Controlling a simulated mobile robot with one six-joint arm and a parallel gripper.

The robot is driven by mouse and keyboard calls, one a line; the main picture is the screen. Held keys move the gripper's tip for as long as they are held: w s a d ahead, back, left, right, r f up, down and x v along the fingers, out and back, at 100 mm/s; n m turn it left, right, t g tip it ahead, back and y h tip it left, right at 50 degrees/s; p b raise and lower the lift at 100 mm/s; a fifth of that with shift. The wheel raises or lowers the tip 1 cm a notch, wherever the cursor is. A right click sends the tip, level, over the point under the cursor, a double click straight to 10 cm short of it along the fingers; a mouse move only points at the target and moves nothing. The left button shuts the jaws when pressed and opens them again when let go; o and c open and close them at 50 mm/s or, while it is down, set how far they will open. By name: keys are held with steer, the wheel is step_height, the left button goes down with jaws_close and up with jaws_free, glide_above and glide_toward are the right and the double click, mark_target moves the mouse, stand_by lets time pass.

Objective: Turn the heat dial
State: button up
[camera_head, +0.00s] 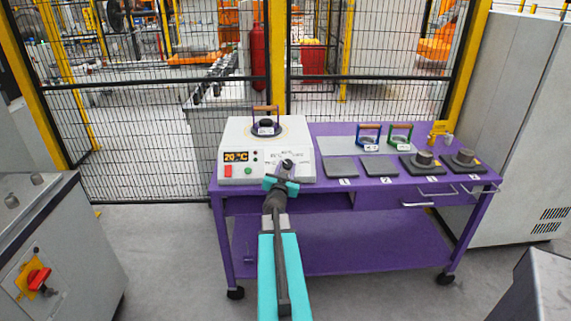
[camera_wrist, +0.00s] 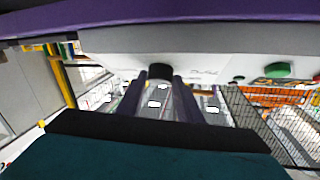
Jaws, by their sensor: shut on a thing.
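The heat dial (camera_head: 287,162) is a small dark knob on the front of the white heater unit (camera_head: 238,150). My gripper (camera_head: 284,176) reaches the front of the unit from below. In the wrist view the dark dial (camera_wrist: 160,72) sits between the tips of my gripper's two fingers (camera_wrist: 160,78), and they are shut on it. The display (camera_head: 236,156) reads 20 °C. The dial's pointer mark is too small or hidden to read.
A red switch (camera_head: 228,171) and a green button (camera_head: 248,170) are left of the dial. A tool with an orange handle (camera_head: 265,108) sits on top of the unit. The purple table (camera_head: 330,200) carries grey pads and more handled tools on the right. A mesh fence (camera_head: 150,130) stands behind.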

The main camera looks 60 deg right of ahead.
steer(key=shift+w+r+m+g+p, duration=0.15)
steer(key=shift+m+g+p, duration=0.9)
steer(key=shift+p, duration=1.65)
steer(key=shift+r+m+g+p, duration=0.1)
steer(key=shift+m+g+p, duration=0.9)
steer(key=shift+p, duration=1.7)
steer(key=m+g+p, duration=0.1)
steer(key=m+p, duration=0.1)
steer(key=p, duration=0.1)
steer(key=shift+w+g+p, duration=0.15)
steer(key=shift+g+p, duration=0.1)
steer(key=shift+p, duration=0.05)
steer(key=shift+m+g+p, duration=0.8)
steer(key=shift+m+p, duration=0.35)
steer(key=shift+p, duration=0.15)
steer(key=o, duration=1)
steer(key=shift+f, duration=0.1)
steer(key=shift+o, duration=0.2)
steer(key=shift+w, duration=0.1)
steer(key=shift+a, duration=0.15)
